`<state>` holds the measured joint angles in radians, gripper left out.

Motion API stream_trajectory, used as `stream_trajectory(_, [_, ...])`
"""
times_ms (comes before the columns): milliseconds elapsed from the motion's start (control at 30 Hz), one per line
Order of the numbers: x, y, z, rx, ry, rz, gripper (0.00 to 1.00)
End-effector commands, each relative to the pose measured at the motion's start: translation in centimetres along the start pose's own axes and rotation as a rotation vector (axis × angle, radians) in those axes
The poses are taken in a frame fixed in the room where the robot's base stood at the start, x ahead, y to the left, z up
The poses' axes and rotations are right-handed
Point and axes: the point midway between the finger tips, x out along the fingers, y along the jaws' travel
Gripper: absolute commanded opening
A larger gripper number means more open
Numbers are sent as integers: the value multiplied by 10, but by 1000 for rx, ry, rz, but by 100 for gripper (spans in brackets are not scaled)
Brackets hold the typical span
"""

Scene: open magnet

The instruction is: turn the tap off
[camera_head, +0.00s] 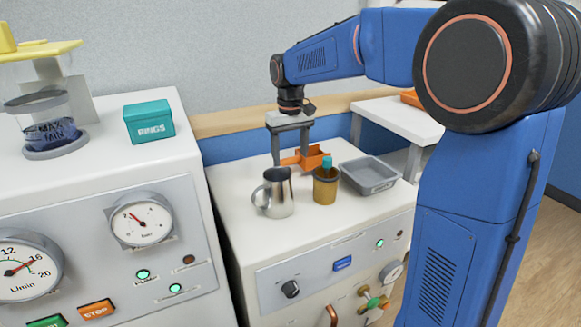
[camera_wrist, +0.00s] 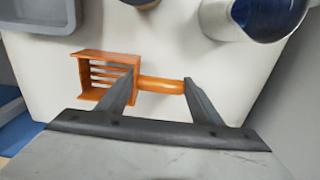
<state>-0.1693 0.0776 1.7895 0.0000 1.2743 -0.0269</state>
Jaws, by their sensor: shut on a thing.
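My gripper (camera_head: 291,158) is over the back of the cabinet top, far from the tap. It is shut on an orange slotted scoop, whose open basket (camera_head: 312,158) points right in the head view. In the wrist view, the dark fingers (camera_wrist: 160,82) have the scoop's round handle (camera_wrist: 160,86) between them, with the basket to the left.
A metal jug (camera_head: 279,195), an amber cup (camera_head: 325,187) and a grey tray (camera_head: 370,177) stand on the cabinet top. A copper pipe (camera_head: 332,316) is left of the tap. A teal box (camera_head: 149,122) sits on the left cabinet. The front of the right cabinet top is clear.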

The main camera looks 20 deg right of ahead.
Motion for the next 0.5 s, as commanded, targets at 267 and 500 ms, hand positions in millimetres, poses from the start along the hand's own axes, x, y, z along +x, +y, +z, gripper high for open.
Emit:
stream_trajectory(267, [30,0,0,0,-2,0,37])
stream_trajectory(500, [30,0,0,0,-1,0,37])
